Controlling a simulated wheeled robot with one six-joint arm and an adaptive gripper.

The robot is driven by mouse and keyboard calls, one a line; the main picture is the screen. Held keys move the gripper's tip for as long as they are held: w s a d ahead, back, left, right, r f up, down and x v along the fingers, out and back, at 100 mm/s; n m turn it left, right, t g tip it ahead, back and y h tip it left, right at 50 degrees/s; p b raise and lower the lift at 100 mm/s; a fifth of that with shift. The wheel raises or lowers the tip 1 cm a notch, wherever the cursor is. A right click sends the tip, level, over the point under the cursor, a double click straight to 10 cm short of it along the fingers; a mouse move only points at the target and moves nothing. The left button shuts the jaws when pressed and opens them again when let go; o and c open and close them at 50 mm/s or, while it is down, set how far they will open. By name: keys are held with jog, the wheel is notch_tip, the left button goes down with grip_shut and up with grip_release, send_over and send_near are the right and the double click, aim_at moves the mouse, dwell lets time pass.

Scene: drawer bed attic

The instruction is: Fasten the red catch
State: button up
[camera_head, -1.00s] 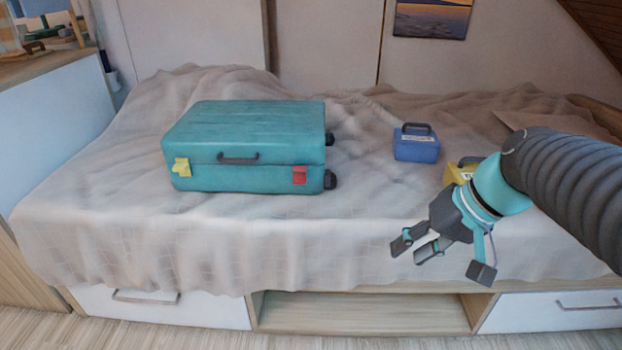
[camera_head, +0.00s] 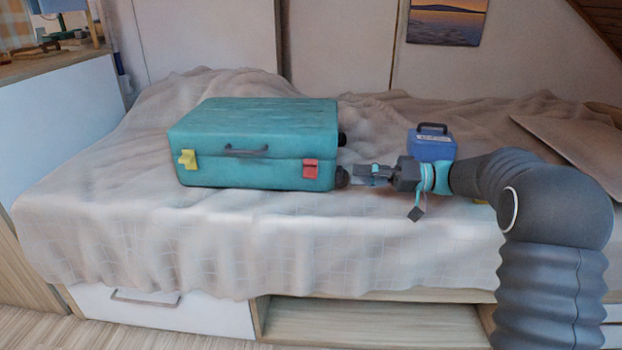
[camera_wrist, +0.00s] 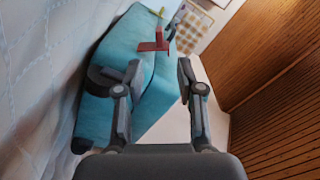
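The red catch (camera_head: 310,169) is on the front face of the teal suitcase (camera_head: 255,125), near its right end. In the wrist view the red catch (camera_wrist: 153,46) has a part standing out from the case, so it looks unfastened. The suitcase lies flat with its lid down. My gripper (camera_head: 360,174) is just right of the suitcase's front right corner, pointing left, apart from the catch. In the wrist view my gripper (camera_wrist: 158,76) has its two fingers spread with nothing between them, and the catch shows beyond the fingertips.
A yellow catch (camera_head: 188,160) is near the suitcase's left end, with a dark handle (camera_head: 247,151) between the catches. A blue box (camera_head: 432,146) stands behind my gripper. Dark wheels are at the suitcase's right end. The blanket (camera_head: 250,225) in front is clear.

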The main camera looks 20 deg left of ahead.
aim_at(310, 170)
jog(key=x, duration=1.2)
jog(key=shift+w+r, duration=0.1)
jog(key=shift+w, duration=0.1)
grip_shut()
